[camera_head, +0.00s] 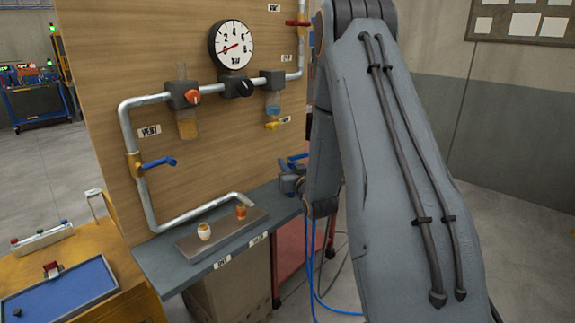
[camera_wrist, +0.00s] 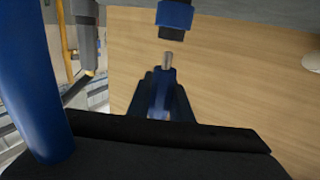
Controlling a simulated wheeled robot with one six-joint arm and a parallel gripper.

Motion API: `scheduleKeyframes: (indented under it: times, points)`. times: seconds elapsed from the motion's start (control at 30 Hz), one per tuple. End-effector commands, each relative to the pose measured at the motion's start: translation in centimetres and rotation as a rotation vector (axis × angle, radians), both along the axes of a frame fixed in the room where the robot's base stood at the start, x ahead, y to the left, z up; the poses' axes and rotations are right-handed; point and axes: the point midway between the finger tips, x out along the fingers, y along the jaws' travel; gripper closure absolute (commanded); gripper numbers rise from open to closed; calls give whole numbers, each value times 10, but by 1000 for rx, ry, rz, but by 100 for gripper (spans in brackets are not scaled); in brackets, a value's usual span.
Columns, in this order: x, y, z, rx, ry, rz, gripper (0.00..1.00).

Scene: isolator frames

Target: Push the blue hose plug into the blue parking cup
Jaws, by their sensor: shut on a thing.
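In the wrist view, my gripper (camera_wrist: 163,82) is shut on the blue hose plug (camera_wrist: 159,103). The plug's bare metal tip (camera_wrist: 167,60) sticks out beyond the dark fingers. The tip points up the picture at the blue parking cup (camera_wrist: 175,14), whose dark end (camera_wrist: 173,33) faces it. A small gap shows between tip and cup, and the tip looks slightly left of the cup's middle. In the head view my arm hides most of this area. Part of my gripper (camera_head: 291,183) shows at its left edge, by the shelf's right end.
A blue hose (camera_wrist: 33,80) crosses the left of the wrist view, and hose hangs below my arm in the head view (camera_head: 315,270). The wooden panel (camera_head: 190,60) carries pipes, a gauge (camera_head: 231,45) and valves. A shelf (camera_head: 160,262) holds a block with two small fittings.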

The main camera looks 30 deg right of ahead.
Motion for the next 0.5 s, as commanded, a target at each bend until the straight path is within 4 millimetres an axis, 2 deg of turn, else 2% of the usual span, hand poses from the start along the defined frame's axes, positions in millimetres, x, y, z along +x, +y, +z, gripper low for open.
scheduleKeyframes:
  times: [0.5]
  points:
    - [0,0,-5,0,0,0,100]
